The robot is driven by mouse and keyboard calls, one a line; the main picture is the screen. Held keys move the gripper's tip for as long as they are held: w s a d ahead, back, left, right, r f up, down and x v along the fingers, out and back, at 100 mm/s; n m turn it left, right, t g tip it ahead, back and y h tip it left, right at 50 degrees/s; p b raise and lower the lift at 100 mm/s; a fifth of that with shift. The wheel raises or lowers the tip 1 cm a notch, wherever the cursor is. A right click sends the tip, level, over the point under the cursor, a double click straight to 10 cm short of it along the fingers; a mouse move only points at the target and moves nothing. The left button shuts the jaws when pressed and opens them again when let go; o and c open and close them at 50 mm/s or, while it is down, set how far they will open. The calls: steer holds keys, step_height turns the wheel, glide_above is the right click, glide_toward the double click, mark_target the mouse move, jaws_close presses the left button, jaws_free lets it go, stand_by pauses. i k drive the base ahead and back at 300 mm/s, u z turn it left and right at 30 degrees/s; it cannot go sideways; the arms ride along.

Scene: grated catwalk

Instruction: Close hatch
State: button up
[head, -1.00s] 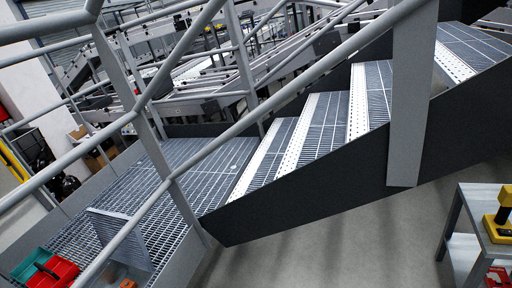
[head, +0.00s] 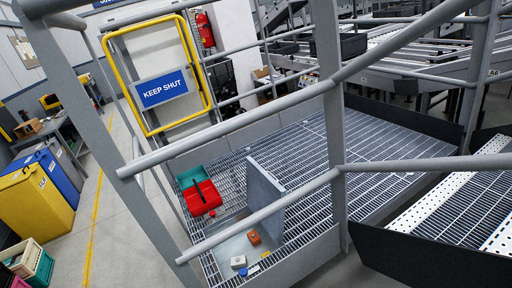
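A grey hatch panel (head: 264,190) stands raised and tilted on the grated catwalk deck (head: 310,140), in the middle of the head view. At its left foot is a smooth grey area (head: 232,240), partly behind a handrail; I cannot tell whether it is an opening or a plate. An orange block (head: 254,238), a white block (head: 238,262) and a small blue piece (head: 253,271) show there. My gripper is not in view.
Grey handrails (head: 240,128) cross in front of the deck. A red bin (head: 202,198) and a teal bin (head: 193,177) sit left of the panel. A yellow gate with a "KEEP SHUT" sign (head: 162,88) stands behind. Steps (head: 455,215) rise at right.

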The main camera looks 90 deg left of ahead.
mark_target(263, 189)
steer(key=u, duration=1.45)
steer(key=i, duration=0.9)
steer(key=u, duration=0.3)
steer(key=k, duration=0.7)
steer(key=u, duration=0.25)
steer(key=i, duration=0.75)
steer(key=z, duration=0.65)
